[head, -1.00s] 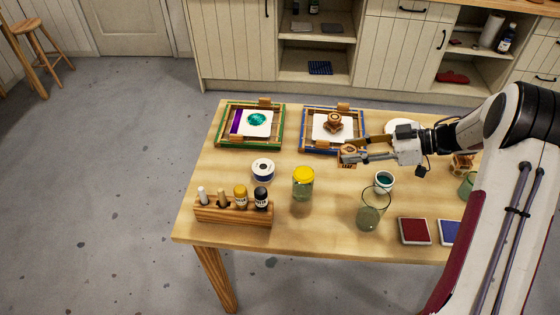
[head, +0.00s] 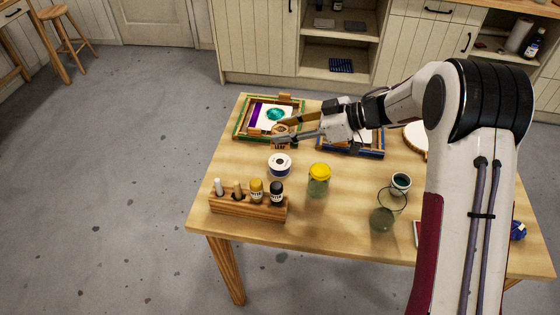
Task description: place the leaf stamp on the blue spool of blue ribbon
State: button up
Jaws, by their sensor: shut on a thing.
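My gripper (head: 281,131) is shut on a small wooden stamp (head: 283,142) and holds it above the far side of the spool. The stamp is partly hidden by the fingers, and its leaf design cannot be made out. The blue spool of blue ribbon (head: 280,165) stands on the table, with a white top, a dark centre hole and a blue band round its side. In the picture the stamp is just above the spool, and a gap seems to lie between them.
A green-framed screen (head: 240,132) lies behind the gripper and a blue-framed screen (head: 365,154) lies under my arm. A yellow-lidded jar (head: 319,181) stands right of the spool. A wooden rack (head: 247,207) with several bottles is in front. A clear glass (head: 382,219) stands farther right.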

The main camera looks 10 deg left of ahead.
jog(key=shift+w+a+r+m+t, duration=0.1)
jog(key=shift+w+a+m+t, duration=0.45)
jog(key=shift+w+t, duration=0.1)
jog(key=shift+w+d+f+m+t, duration=0.2)
jog(key=shift+w+m+t, duration=0.05)
jog(key=shift+w, duration=0.3)
send_over(284, 163)
jog(key=shift+w+f, duration=0.1)
jog(key=shift+f, duration=3.05)
jog(key=shift+f, duration=1.85)
jog(key=shift+f, duration=0.15)
jog(key=o, duration=1.1)
